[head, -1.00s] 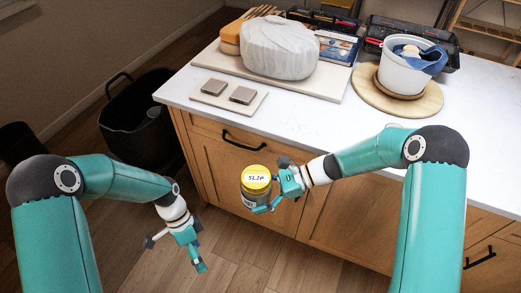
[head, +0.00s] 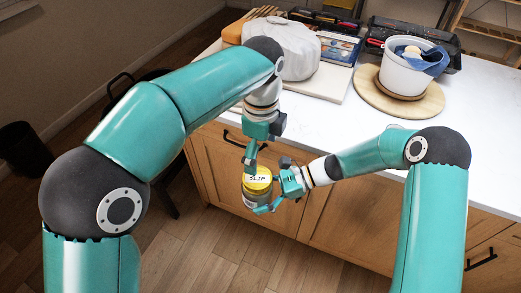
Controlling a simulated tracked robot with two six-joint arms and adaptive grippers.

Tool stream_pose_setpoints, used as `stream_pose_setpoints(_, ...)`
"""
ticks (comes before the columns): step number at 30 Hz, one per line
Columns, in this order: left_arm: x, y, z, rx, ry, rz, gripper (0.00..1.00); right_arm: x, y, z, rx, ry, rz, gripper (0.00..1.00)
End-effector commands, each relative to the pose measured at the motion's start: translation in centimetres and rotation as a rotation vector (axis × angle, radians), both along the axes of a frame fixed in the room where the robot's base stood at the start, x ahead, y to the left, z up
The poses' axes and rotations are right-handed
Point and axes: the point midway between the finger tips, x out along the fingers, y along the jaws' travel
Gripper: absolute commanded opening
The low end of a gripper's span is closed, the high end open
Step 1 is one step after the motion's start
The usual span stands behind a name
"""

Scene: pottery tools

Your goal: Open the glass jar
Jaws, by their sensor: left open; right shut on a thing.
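The glass jar (head: 249,199) has a yellow lid (head: 257,181) marked "SLIP". It is held upright in the air in front of the wooden cabinet. My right gripper (head: 268,203) is shut on the jar from the right side. My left gripper (head: 250,163) is open and points down, just above the lid's far left edge. One of its fingers hides part of the lid. I cannot tell whether it touches the lid.
The white counter (head: 330,125) is behind the jar. On it are a covered clay lump (head: 300,62) on a board and a white bucket (head: 400,78) on a round wooden board (head: 372,97). The front part of the counter is bare.

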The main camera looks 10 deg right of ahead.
Motion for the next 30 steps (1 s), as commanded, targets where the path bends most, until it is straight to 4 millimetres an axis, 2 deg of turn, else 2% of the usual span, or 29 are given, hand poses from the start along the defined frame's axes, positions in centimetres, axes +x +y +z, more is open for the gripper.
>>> stream_pose_setpoints(5,-0.2,-0.3,-1.3,0.002,0.0,-0.009,0.96,0.0,0.0,0.2,0.003,-0.001,-0.001,0.0)
stream_pose_setpoints(12,-0.3,-0.3,-4.8,0.001,0.003,-0.008,0.96,0.0,0.0,0.2,0.003,-0.001,-0.001,0.0)
stream_pose_setpoints(18,-0.3,-0.3,-7.1,0.0,0.001,-0.007,0.96,0.0,0.0,0.2,0.003,-0.001,-0.001,0.0)
stream_pose_setpoints(23,-0.3,-0.3,-7.8,0.0,0.0,-0.008,0.96,0.0,0.0,0.2,0.003,-0.001,-0.001,0.0)
stream_pose_setpoints(30,-0.3,-0.3,-7.9,-0.001,-0.001,-0.008,0.96,0.0,0.0,0.2,0.003,-0.001,-0.001,0.0)
